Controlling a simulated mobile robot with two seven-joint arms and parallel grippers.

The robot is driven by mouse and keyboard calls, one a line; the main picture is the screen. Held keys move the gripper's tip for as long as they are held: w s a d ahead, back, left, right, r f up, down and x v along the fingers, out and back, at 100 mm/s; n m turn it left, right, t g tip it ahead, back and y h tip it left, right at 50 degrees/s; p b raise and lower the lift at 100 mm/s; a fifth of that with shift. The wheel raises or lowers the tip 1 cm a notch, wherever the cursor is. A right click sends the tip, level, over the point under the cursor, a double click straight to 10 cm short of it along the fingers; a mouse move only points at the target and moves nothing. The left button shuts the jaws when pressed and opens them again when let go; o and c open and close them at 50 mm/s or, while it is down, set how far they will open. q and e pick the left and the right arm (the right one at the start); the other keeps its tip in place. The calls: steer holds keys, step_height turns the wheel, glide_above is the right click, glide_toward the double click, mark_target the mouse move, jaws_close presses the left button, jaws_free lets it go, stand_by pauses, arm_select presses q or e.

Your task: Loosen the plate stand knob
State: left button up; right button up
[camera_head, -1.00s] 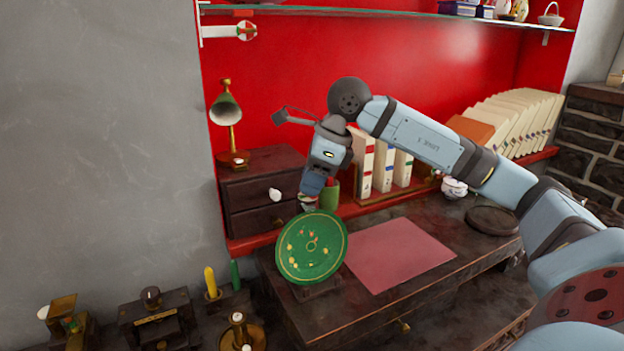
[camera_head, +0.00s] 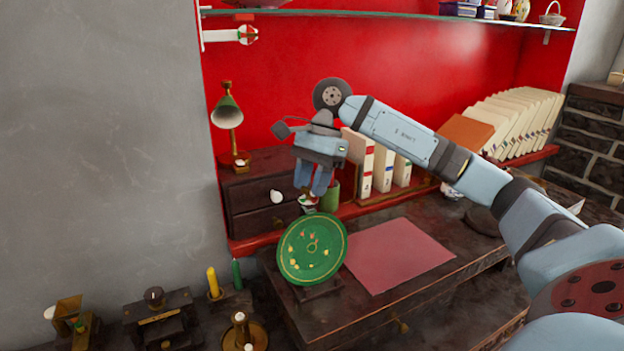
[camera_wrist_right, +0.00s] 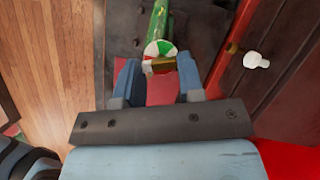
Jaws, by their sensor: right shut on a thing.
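A round green plate (camera_head: 312,248) with gold spots stands tilted on a small dark stand (camera_head: 315,291) at the desk's left. Behind its top edge is the plate stand knob (camera_head: 308,200), white, red and green. My right gripper (camera_head: 311,194) reaches down from above and is shut on the knob. The right wrist view shows the knob (camera_wrist_right: 160,48) between the two blue-grey fingertips, with the plate's edge (camera_wrist_right: 158,18) beyond it. The rest of the stand is mostly hidden behind the plate. My left gripper is not in view.
A dark drawer box with a white knob (camera_head: 277,196) stands close on the left, under a brass lamp (camera_head: 229,115). Binders (camera_head: 383,168) stand behind, right of a green cup (camera_head: 331,196). A pink mat (camera_head: 398,254) lies bare beside the plate.

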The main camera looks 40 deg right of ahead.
steer(key=shift+n+g, duration=0.5)
steer(key=shift+n, duration=0.7)
steer(key=shift+w+n, duration=0.1)
steer(key=shift+n, duration=0.2)
steer(key=o, duration=1)
steer(key=shift+c, duration=0.2)
arm_select(q)
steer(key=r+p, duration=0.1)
steer(key=p, duration=0.3)
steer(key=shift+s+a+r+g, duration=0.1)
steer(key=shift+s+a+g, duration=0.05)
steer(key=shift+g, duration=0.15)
arm_select(e)
steer(key=v, duration=1.3)
steer(key=shift+r, duration=0.45)
